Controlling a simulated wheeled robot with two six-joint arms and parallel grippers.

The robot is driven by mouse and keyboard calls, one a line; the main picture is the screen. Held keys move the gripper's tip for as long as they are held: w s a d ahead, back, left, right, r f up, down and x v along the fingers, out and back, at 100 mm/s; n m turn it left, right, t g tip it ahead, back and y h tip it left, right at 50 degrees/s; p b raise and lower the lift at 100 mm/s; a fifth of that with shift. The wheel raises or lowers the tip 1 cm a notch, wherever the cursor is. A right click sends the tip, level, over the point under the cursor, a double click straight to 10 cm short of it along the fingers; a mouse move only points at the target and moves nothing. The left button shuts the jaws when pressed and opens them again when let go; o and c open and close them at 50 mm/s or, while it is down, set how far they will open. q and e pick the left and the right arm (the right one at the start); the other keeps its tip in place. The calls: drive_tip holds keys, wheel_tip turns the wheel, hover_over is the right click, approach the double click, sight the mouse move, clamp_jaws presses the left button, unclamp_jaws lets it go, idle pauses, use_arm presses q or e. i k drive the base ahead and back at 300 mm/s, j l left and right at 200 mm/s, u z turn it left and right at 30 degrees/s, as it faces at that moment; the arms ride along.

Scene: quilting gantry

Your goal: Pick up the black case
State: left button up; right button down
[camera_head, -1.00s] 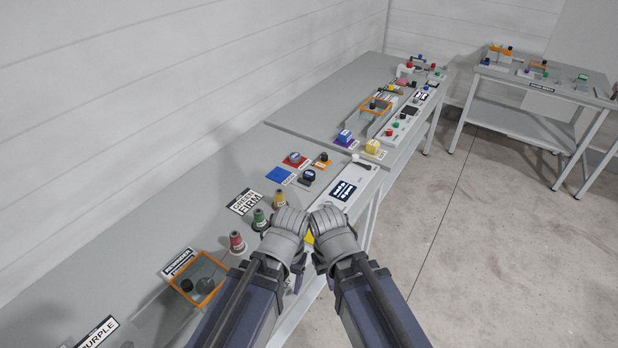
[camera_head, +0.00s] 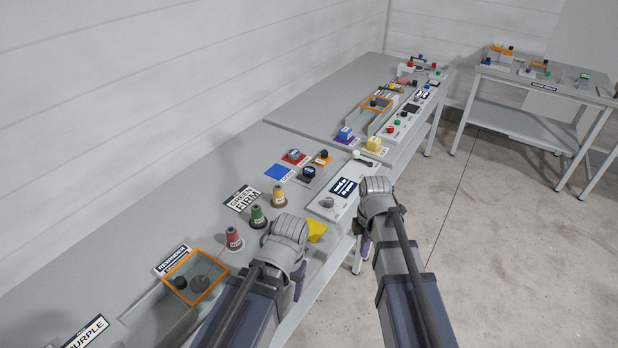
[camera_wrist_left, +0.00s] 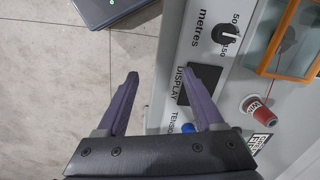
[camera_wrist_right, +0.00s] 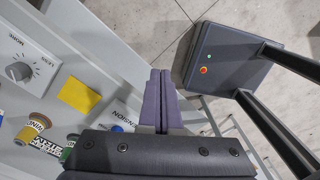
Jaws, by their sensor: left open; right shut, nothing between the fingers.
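A small dark round piece (camera_head: 307,173), seemingly the black case, sits on a grey plate on the near table, beside a blue square. Another dark piece (camera_head: 322,156) is on an orange mat, and a blue-grey one (camera_head: 294,155) on a red mat. In the left wrist view my left gripper (camera_wrist_left: 159,72) is open and empty, over the table's front edge. In the right wrist view my right gripper (camera_wrist_right: 160,71) is shut with nothing in it. In the head view it is beyond the front edge, right of the white panel. Both grippers are apart from the dark pieces.
Red (camera_head: 234,239), green (camera_head: 258,216) and yellow (camera_head: 279,196) spools stand nearer me. An orange-framed box (camera_head: 195,275) is at the lower left. A yellow cloth (camera_head: 316,231) lies by the white panel (camera_head: 336,198).

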sight(309, 171)
drive_tip(key=u, duration=0.55)
drive_tip(key=i+l+u, duration=0.15)
drive_tip(key=l+u, duration=0.2)
drive_tip(key=i+l+u, duration=0.1)
drive_tip(key=l+u, duration=0.55)
drive_tip(key=i+l+u, duration=0.15)
drive_tip(key=l, duration=0.95)
drive_tip(key=l+u, duration=0.1)
drive_tip(key=l, duration=0.95)
